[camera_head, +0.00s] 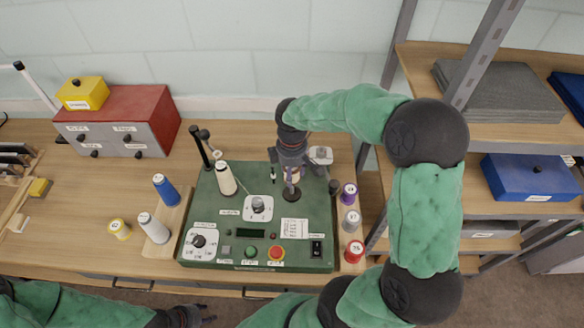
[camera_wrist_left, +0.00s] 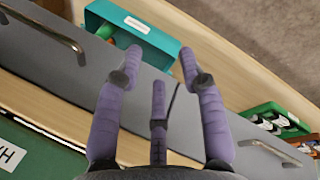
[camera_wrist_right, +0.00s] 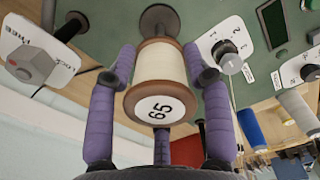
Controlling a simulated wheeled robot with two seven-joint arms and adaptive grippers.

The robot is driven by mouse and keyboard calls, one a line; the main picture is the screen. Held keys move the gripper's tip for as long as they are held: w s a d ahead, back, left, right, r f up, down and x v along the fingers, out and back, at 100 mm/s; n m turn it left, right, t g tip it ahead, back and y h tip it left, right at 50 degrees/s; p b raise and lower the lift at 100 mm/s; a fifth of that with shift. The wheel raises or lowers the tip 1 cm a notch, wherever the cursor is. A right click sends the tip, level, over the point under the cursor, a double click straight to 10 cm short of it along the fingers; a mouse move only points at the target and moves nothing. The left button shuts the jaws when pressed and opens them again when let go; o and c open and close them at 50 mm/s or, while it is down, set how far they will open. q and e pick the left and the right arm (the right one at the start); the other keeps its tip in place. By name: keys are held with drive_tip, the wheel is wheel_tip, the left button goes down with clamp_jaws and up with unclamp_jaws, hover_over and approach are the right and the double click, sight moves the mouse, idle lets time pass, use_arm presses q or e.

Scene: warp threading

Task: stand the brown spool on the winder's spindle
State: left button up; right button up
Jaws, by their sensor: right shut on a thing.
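The brown spool (camera_wrist_right: 160,75), with brown flanges, cream winding and a white "65" label, is between the fingers of my right gripper (camera_wrist_right: 162,80). In the head view my right gripper (camera_head: 291,178) points down over the right half of the green winder (camera_head: 215,255) and largely hides the spool. A dark round disc (camera_head: 291,195) lies on the winder below it; it also shows just beyond the spool in the right wrist view (camera_wrist_right: 158,20). I cannot tell whether the spool touches the spindle. My left gripper (camera_wrist_left: 160,65) is open and empty near the table's front edge.
A cream cone (camera_head: 226,178) stands on the winder's left part. A red box (camera_head: 120,120) is behind. Shelves (camera_head: 500,120) stand at right.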

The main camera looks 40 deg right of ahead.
drive_tip(key=shift+f+b, duration=1.35)
drive_tip(key=shift+f, duration=0.4)
drive_tip(key=shift+f+b, duration=1)
drive_tip(key=shift+f, duration=0.75)
drive_tip(key=shift+f+b, duration=0.45)
drive_tip(key=shift+f, duration=0.3)
drive_tip(key=o, duration=1.2)
drive_tip(key=shift+o, duration=0.2)
drive_tip(key=shift+r, duration=0.1)
wheel_tip(320, 180, up, 12)
drive_tip(key=shift+f, duration=0.1)
